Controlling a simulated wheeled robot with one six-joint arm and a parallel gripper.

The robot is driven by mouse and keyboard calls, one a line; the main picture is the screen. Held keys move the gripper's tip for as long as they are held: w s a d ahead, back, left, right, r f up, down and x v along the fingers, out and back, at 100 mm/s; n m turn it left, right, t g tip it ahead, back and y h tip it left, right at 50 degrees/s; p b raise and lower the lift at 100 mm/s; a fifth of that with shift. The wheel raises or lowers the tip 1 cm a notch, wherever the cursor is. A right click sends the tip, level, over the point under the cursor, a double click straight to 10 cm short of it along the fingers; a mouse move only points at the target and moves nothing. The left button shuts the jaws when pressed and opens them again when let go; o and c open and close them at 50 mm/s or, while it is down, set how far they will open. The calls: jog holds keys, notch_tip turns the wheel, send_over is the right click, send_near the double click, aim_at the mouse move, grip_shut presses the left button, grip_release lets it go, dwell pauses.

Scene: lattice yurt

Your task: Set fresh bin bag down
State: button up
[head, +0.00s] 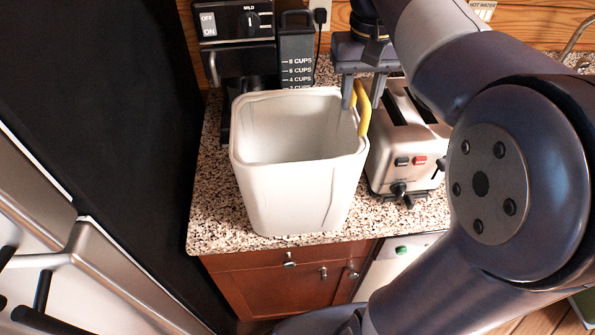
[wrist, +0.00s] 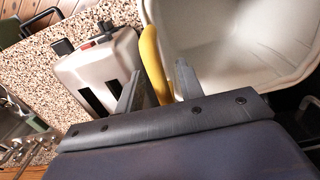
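The fresh bin bag (head: 290,190) is a white, open-topped, box-shaped bag with a yellow strap (head: 363,112) on its right rim. It appears to stand upright on the speckled counter, close to the front edge; its inside looks empty. In the wrist view the bag (wrist: 225,45) fills the upper right, and the yellow strap (wrist: 154,62) runs between my fingers. My gripper (head: 363,100) points down at the bag's right rim, one finger on each side of the strap. The fingers (wrist: 157,85) are apart, with gaps beside the strap, so they do not appear to clamp it.
A silver toaster (head: 408,145) stands close to the bag's right side. A black coffee maker (head: 240,45) is behind it at the left. The speckled counter (head: 225,225) has little bare room, mostly a strip along the front edge. Wooden drawers (head: 270,285) are below.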

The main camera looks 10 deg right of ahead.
jog(key=shift+c, duration=0.4)
grip_shut()
